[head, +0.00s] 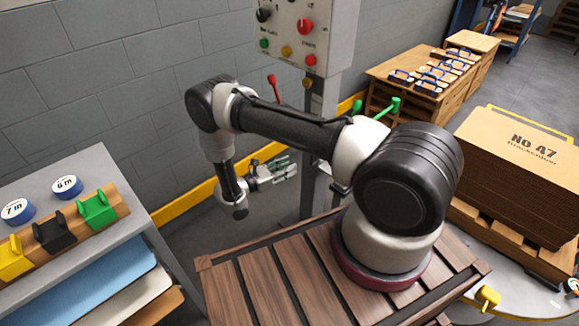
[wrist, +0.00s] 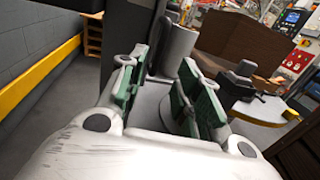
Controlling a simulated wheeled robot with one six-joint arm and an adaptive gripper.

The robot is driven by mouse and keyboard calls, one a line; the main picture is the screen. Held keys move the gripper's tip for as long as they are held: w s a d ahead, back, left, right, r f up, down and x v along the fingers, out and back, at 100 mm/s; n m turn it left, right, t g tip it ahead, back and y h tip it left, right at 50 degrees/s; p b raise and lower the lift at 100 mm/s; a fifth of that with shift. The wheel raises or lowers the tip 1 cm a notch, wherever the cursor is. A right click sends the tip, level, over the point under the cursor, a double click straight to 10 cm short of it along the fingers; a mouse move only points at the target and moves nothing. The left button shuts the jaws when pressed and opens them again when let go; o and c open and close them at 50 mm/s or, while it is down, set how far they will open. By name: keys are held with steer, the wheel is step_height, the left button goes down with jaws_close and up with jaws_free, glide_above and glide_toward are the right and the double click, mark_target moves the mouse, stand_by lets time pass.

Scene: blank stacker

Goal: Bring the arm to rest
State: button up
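My arm reaches left from its base on the slatted wooden top (head: 262,277), with the elbow raised and the forearm hanging down. My gripper (head: 285,168) is at the end of it, in front of the grey wall and close to the grey control post, pointing right in the head view. In the wrist view my gripper (wrist: 165,88) has its two green-padded fingers apart with nothing held between them. A grey post stands beyond the fingers; I cannot tell how far.
A control panel (head: 303,35) with knobs and buttons tops the post (head: 318,150), with red and green levers (head: 395,106) near my arm. A grey bench (head: 95,170) with coloured clips stands left. A cardboard stack (head: 520,170) stands right. A yellow rail (head: 190,210) runs along the wall.

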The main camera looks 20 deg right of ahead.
steer(key=s+d+m+g+y, duration=0.25)
steer(key=s+g, duration=0.35)
steer(key=s, duration=0.3)
steer(key=s+r+m+g+y, duration=0.1)
steer(key=s+r+m+y, duration=0.25)
steer(key=r, duration=0.55)
steer(key=s+a+r+m+y, duration=0.15)
steer(key=r+m+y, duration=0.25)
steer(key=r, duration=0.6)
steer(key=s+r+m+g+y, duration=0.1)
steer(key=s+r+m+y, duration=0.25)
steer(key=r, duration=0.55)
steer(key=s+d+r+m+t+y, duration=0.2)
steer(key=s+r+m+t, duration=0.1)
steer(key=r, duration=0.7)
steer(key=s+d+r+m+t+y, duration=0.1)
steer(key=s+r+m+t+y, duration=0.1)
steer(key=s+r+t, duration=0.4)
step_height(320, 180, up, 5)
steer(key=s+m, duration=0.1)
steer(key=s, duration=0.1)
steer(key=shift+s+d+t, duration=0.3)
steer(key=shift+d, duration=0.05)
